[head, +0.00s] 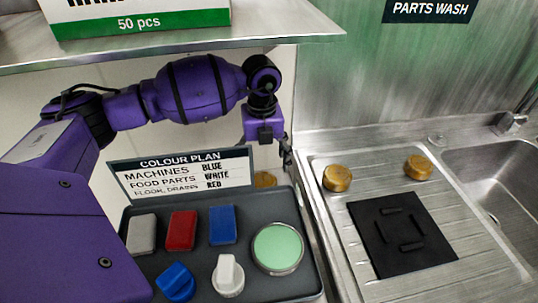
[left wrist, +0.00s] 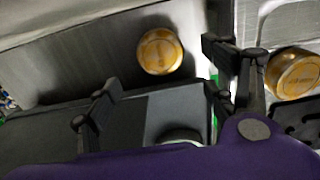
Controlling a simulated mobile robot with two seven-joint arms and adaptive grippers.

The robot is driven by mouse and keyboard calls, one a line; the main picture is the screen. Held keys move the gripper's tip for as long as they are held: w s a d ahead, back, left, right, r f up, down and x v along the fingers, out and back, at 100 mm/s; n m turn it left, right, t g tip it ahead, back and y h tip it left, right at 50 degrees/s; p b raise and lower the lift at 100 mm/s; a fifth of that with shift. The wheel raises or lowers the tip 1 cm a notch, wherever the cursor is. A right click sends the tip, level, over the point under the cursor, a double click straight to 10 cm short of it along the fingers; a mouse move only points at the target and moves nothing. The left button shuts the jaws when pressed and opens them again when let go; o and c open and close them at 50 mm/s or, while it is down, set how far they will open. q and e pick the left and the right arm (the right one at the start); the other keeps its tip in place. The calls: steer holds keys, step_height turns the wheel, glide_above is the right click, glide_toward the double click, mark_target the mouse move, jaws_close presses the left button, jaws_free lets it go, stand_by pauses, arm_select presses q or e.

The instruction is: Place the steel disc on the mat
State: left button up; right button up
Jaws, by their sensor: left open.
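The black mat (head: 385,262) lies flat on the steel drainboard, with short raised bars around its bare middle. A corner of it also shows in the left wrist view (left wrist: 306,132). No plain grey steel disc is clear. Gold-coloured discs are in view: two on the drainboard behind the mat, one left (head: 337,178) and one right (head: 418,167), and one partly hidden behind the grey tray (head: 265,180). In the left wrist view that last disc (left wrist: 160,51) lies beyond my open, empty left gripper (left wrist: 158,85). In the head view the gripper (head: 285,156) hangs above it. My right gripper is out of view.
The grey tray (head: 312,268) holds coloured blocks, two knobbed pieces and a green-faced round tin (head: 278,248). A colour plan sign (head: 182,175) stands behind it. A shelf (head: 180,48) with a box is above my arm. A sink (head: 500,190) is at right.

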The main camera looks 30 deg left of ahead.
mark_target(263, 180)
arm_select(q)
steer(key=f, duration=0.3)
steer(key=shift+a, duration=0.4)
steer(key=f, duration=0.4)
steer(key=shift+s+d+f, duration=0.1)
steer(key=shift+d, duration=0.2)
steer(key=shift+a+f, duration=0.1)
steer(key=shift+f, duration=0.2)
steer(key=shift+r, duration=0.1)
steer(key=c, duration=1.7)
step_height(263, 180, up, 12)
steer(key=d, duration=0.6)
steer(key=d+b, duration=0.1)
steer(key=d, duration=0.5)
steer(key=s+d+b, duration=0.1)
steer(key=d, duration=0.5)
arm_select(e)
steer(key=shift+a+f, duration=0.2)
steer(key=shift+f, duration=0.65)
